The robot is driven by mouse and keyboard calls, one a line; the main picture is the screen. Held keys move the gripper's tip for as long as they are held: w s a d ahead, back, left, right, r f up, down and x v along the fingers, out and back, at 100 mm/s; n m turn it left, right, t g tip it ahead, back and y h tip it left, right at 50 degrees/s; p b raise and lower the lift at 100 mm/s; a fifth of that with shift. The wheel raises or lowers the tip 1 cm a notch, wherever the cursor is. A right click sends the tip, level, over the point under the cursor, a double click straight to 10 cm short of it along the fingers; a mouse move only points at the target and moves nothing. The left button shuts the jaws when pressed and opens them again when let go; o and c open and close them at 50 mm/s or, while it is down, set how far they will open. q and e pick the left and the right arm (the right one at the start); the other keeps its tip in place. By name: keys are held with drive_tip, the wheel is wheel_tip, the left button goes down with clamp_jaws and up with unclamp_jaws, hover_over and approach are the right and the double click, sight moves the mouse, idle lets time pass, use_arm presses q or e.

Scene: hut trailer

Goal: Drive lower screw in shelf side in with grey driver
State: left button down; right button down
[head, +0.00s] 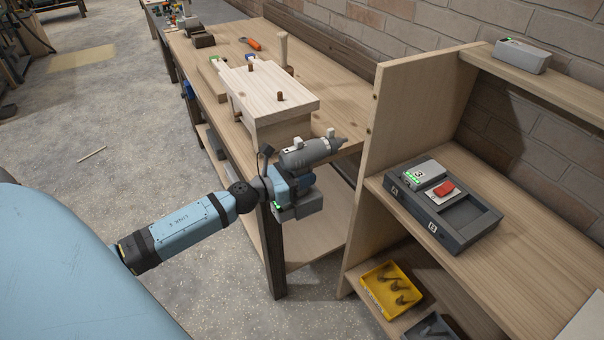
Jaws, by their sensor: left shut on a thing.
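My left gripper (290,184) is shut on the grey driver (308,153) around its handle. The driver is held roughly level, its battery block (298,207) below and its nose pointing right. The nose ends close to the wooden shelf side (412,130); I cannot tell whether it touches. A small dark spot shows high on the shelf side's left edge, too small to tell if it is a screw. My right gripper is not in view.
A workbench (232,50) with a wooden block assembly (268,88) stands behind the driver. On the shelf are a dark charger tray (467,236) and, lower, a yellow screw bin (378,303). A grey battery (522,56) sits on top. The concrete floor at left is mostly clear.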

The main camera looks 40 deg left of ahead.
sight(314, 187)
use_arm(q)
drive_tip(key=x, duration=0.3)
drive_tip(key=shift+w+d+r+p, duration=0.1)
drive_tip(key=shift+w+r+p, duration=0.1)
drive_tip(key=shift+p, duration=0.1)
drive_tip(key=shift+x, duration=1.05)
drive_tip(key=shift+w, duration=0.2)
drive_tip(key=shift+w+d, duration=0.2)
drive_tip(key=shift+w, duration=0.15)
drive_tip(key=shift+w+d, duration=0.1)
drive_tip(key=shift+w, duration=0.1)
idle(0.8)
